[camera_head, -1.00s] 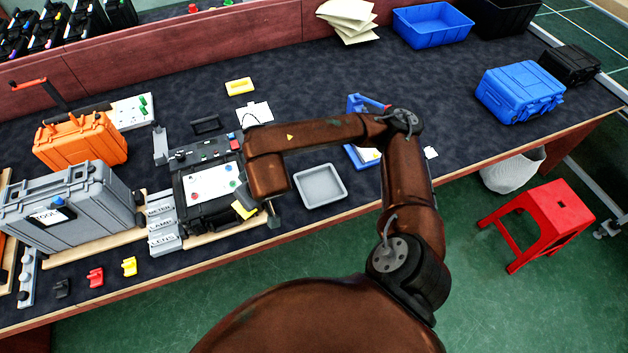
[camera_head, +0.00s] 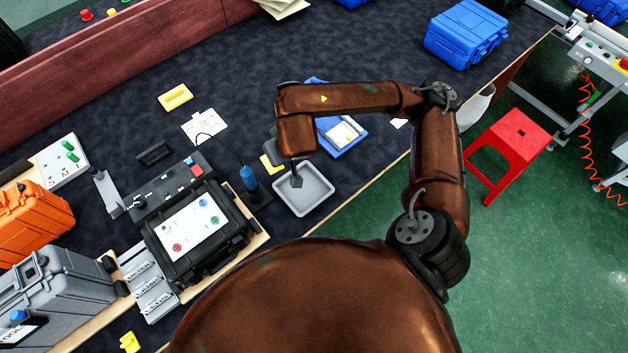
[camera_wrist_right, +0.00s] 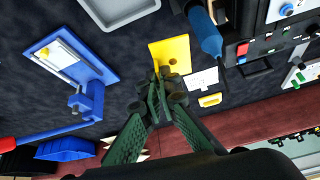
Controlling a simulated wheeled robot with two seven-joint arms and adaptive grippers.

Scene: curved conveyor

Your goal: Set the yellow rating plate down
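The yellow rating plate (camera_head: 268,165) shows beside the grey tray (camera_head: 304,190), left of my right gripper (camera_head: 294,178). In the right wrist view the plate (camera_wrist_right: 172,53) extends beyond the fingertips of my right gripper (camera_wrist_right: 160,85), which are closed together on its near edge. The plate has a small hole and appears tilted over the dark bench mat; its exact height is unclear. The tray is empty, and my gripper partly covers its upper left side in the head view. My left gripper is out of view.
A blue-handled tool (camera_head: 249,180) stands upright between the black case (camera_head: 207,257) and the plate. A white card (camera_head: 205,128) and a yellow block (camera_head: 175,97) lie farther back. A blue stand (camera_head: 345,136) is behind the tray.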

